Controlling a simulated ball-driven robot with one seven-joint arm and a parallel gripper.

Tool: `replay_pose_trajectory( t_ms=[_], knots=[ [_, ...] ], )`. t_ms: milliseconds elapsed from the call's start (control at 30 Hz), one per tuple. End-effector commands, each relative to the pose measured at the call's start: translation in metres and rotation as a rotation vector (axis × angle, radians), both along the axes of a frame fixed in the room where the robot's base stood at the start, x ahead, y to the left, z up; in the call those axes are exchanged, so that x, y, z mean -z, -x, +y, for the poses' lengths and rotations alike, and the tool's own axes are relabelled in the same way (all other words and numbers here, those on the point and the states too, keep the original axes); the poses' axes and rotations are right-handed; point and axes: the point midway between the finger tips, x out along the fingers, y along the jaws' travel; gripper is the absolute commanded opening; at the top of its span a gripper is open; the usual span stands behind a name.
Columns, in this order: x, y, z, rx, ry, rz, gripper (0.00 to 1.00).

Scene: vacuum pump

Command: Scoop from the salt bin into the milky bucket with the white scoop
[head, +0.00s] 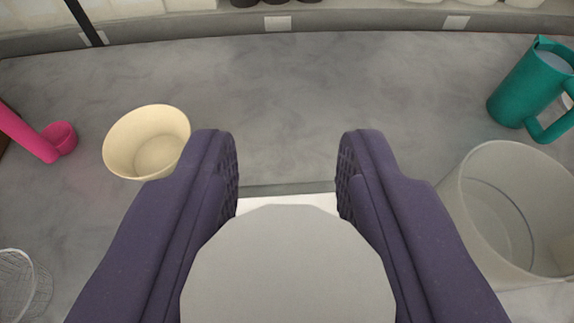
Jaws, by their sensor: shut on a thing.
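My gripper (288,172) has two purple fingers, apart by the width of what they hold. A pale, blunt-edged thing (288,265) fills the space between them close to the camera; I take it for the white scoop, held in the jaws. Its bowl and any load cannot be made out. The milky bucket (490,205), translucent and upright, stands to the right of my gripper, partly behind the right finger. I see no salt in it. A white patch shows between the fingers beyond the pale thing; I cannot tell whether it is the salt bin.
A cream bowl (150,130) stands left of the fingers, partly behind the left one. A pink ladle-like tool (58,138) is at far left, a wire basket (15,288) at lower left. A teal jug (525,88) stands at upper right. The grey counter (285,95) ahead is clear.

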Motion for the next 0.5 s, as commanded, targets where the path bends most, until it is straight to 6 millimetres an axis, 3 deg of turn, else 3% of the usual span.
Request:
replay_pose_trajectory(
  t_ms=[500],
  knots=[
    [0.063,0.000,0.000,0.000,0.000,-0.001,0.00]
  ],
)
